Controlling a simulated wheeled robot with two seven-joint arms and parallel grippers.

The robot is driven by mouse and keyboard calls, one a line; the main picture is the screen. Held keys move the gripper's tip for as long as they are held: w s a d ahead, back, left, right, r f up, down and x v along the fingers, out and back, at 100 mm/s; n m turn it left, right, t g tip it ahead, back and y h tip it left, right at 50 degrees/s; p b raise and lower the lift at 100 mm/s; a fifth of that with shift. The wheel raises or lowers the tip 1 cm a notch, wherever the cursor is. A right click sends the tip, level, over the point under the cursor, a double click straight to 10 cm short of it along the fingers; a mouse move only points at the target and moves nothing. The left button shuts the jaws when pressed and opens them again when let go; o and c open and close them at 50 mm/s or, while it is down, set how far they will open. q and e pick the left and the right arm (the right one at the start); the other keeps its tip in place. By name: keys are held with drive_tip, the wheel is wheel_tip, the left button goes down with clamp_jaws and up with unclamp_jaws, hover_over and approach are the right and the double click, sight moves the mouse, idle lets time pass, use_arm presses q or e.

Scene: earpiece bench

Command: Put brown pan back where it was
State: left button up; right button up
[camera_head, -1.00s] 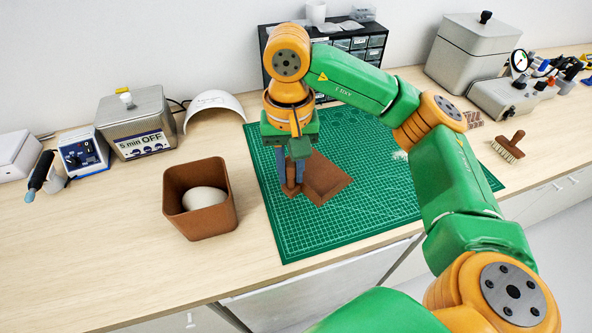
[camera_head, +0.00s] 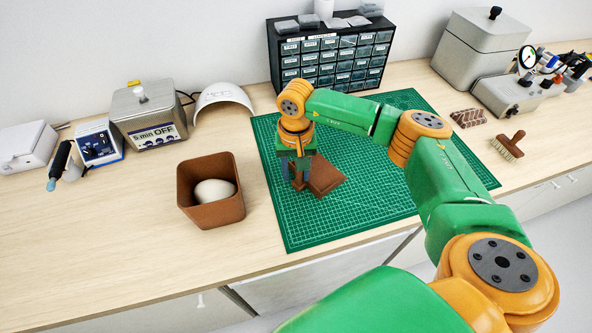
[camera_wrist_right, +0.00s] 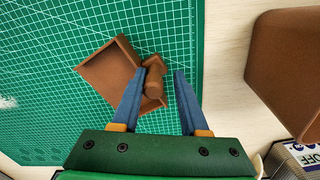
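The brown pan (camera_head: 327,176), a square tray with a stubby handle, lies on the green cutting mat (camera_head: 350,215). In the right wrist view the pan (camera_wrist_right: 108,70) is beyond my fingertips, with its handle (camera_wrist_right: 153,80) between the two blue fingers, nearer the left one. My right gripper (camera_head: 297,172) points down over the handle. It is open, with a gap beside the handle visible in the wrist view (camera_wrist_right: 159,73). My left gripper is not in view.
A brown square bin (camera_head: 211,212) holding a pale rounded object (camera_head: 214,191) stands left of the mat. A drawer cabinet (camera_head: 330,60) is behind. A brush (camera_head: 508,147) and a brown block (camera_head: 468,117) lie at right. The mat's front is clear.

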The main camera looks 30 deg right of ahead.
drive_tip(key=shift+r, duration=0.2)
wheel_tip(320, 180, up, 12)
drive_tip(key=b, duration=0.3)
idle(0.4)
